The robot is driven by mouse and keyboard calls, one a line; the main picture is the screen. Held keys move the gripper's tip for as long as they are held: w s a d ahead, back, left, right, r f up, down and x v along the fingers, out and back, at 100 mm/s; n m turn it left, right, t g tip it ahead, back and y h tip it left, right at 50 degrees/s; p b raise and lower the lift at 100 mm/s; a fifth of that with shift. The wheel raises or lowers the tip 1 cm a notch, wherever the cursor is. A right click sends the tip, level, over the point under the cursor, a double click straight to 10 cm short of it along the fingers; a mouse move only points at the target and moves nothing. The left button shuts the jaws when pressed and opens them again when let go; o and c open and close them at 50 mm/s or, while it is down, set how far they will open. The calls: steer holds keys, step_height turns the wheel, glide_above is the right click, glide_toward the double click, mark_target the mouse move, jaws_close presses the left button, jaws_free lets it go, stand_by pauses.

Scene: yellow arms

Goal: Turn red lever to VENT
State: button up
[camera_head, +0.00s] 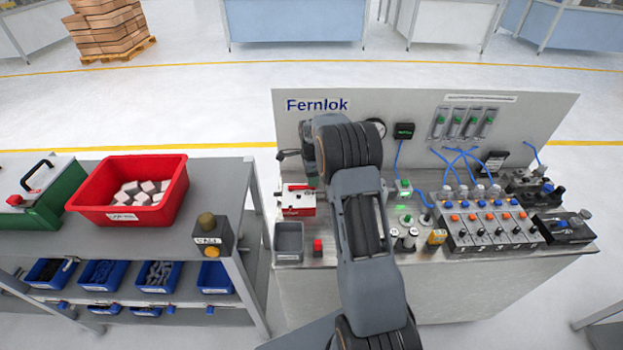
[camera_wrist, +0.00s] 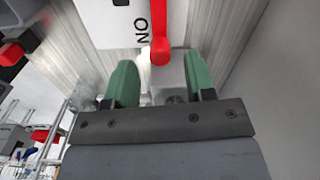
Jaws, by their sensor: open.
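In the wrist view, the red lever (camera_wrist: 164,30) comes down from the top edge, with its rounded end between the two green fingertips. My gripper (camera_wrist: 161,66) is open, with a gap on each side of the lever; I cannot tell how deep the lever end sits between the fingers. A white plate with the black letters "NO" (camera_wrist: 143,32) lies beside the lever. The lever's pivot is out of view, and no VENT mark is readable.
In the head view, a panel marked Fernlok (camera_head: 317,105) stands behind a bench crowded with valves and blue hoses. A white-and-red box (camera_head: 298,203) and a grey bin (camera_head: 289,238) stand at its left. A shelf with a red bin (camera_head: 179,197) stands farther left.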

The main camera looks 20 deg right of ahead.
steer(key=shift+f, duration=1.2)
steer(key=shift+c, duration=0.5)
jaws_close()
